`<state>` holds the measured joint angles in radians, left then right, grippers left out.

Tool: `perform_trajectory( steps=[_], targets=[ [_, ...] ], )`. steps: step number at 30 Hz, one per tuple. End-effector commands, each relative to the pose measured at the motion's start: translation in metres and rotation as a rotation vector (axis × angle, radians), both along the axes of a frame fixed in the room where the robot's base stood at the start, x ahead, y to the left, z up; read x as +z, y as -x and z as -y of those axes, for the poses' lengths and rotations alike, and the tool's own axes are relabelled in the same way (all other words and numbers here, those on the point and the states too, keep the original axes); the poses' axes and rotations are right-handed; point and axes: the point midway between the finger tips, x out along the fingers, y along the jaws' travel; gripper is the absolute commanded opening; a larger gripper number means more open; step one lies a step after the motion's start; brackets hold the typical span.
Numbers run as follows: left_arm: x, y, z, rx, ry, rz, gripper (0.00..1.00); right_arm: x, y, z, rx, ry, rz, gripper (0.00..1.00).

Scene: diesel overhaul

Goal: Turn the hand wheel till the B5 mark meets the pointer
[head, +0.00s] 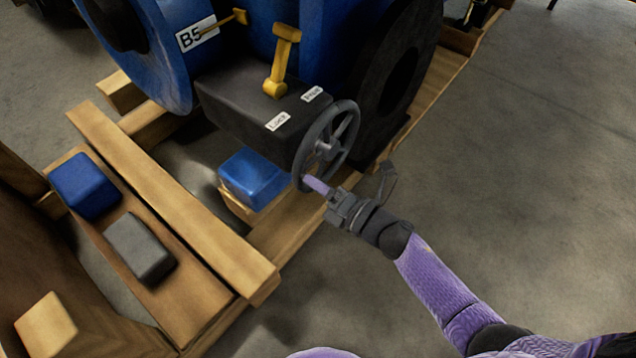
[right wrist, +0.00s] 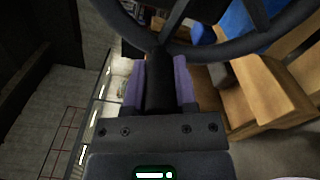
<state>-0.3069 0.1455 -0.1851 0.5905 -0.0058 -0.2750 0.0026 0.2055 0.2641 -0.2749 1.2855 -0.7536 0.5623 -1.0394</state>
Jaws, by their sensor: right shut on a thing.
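The dark grey hand wheel (head: 325,150) stands at the front right of a dark box on the engine; its rim also crosses the top of the right wrist view (right wrist: 210,49). My right gripper (head: 317,187) is at the wheel's lower edge. In the right wrist view its purple fingers (right wrist: 160,85) are shut on the wheel's dark handle (right wrist: 159,90), one finger on each side. The white B5 mark (head: 191,37) is on the blue wheel at upper left. The yellow pointer (head: 228,21) has its tip at the mark's right end. My left gripper is not in view.
A yellow lever (head: 281,62) stands on the dark box (head: 237,95), behind two small labels. A blue block (head: 254,178) lies below. Wooden beams (head: 170,200) run at left, with a blue (head: 84,186) and a grey block (head: 139,247). Open floor (head: 530,170) lies at right.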

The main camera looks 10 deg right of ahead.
Motion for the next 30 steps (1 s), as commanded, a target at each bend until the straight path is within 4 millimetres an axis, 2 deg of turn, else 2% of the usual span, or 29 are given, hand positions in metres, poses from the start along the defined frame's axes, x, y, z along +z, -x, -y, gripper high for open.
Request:
perform_trajectory(
  steps=[2,3,7,17,24,30],
  targets=[
    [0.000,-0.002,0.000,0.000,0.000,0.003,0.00,0.002,-0.001,0.000,-0.001,-0.001,0.006,0.00],
    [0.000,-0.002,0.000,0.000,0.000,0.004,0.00,0.002,-0.001,0.000,-0.001,-0.001,0.006,0.43],
    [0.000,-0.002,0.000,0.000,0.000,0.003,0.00,0.002,-0.001,0.000,-0.001,-0.001,0.004,0.70],
    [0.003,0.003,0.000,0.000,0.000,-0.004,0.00,0.002,0.004,0.004,-0.001,0.000,0.002,0.70],
    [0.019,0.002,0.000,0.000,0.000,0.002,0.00,0.003,0.051,0.040,-0.001,0.001,0.000,0.70],
    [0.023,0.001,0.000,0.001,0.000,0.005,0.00,0.002,0.075,0.059,-0.001,0.000,0.002,0.70]
  ],
)
